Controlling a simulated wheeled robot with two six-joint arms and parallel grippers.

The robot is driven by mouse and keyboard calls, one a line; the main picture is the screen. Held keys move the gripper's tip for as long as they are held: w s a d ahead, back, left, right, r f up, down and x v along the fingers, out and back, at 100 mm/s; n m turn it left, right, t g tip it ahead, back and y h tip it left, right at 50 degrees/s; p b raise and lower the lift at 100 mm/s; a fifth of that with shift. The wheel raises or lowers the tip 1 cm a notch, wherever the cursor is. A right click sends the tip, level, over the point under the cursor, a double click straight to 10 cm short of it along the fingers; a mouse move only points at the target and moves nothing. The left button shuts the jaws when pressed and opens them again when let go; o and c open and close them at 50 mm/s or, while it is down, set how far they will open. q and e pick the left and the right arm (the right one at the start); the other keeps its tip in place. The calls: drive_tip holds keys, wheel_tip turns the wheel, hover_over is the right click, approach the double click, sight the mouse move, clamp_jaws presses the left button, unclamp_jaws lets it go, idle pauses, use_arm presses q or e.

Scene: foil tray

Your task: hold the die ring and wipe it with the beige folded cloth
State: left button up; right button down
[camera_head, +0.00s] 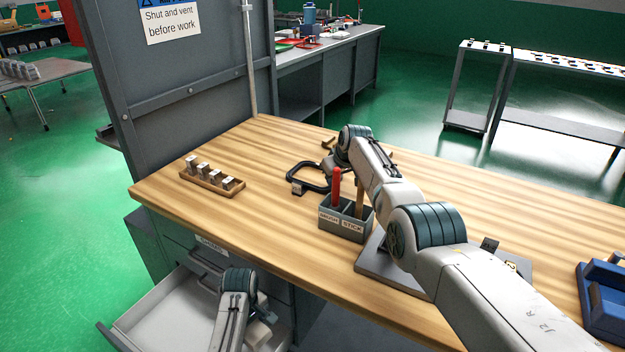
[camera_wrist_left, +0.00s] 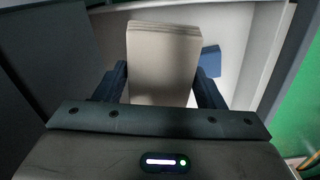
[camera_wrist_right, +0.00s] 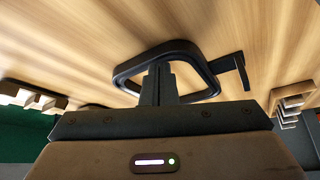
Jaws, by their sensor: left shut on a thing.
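The beige folded cloth (camera_wrist_left: 163,60) stands between the fingers of my left gripper (camera_wrist_left: 163,88), which is shut on it. In the head view, my left gripper is low in the open drawer (camera_head: 160,325), with the pale cloth (camera_head: 259,334) partly hidden by my wrist. The die ring (camera_head: 299,166) is a black rounded frame at the tabletop, with a small tab. My right gripper (camera_wrist_right: 160,75) has its fingers close together across the ring's near bar and looks shut on it. The ring (camera_wrist_right: 210,68) also shows in the right wrist view; the contact is partly hidden.
A grey holder (camera_head: 345,228) with a red-handled brush and a stick stands near my right arm. A wooden rack (camera_head: 212,182) with metal blocks is at the table's left. A blue item (camera_wrist_left: 210,60) is in the drawer.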

use_arm(q)
drive_tip(key=shift+r, duration=0.1)
idle(0.3)
drive_tip(key=shift+r+p, duration=2.65)
drive_tip(key=shift+p, duration=0.05)
use_arm(e)
drive_tip(key=shift+r, duration=3)
drive_tip(key=shift+r, duration=0.1)
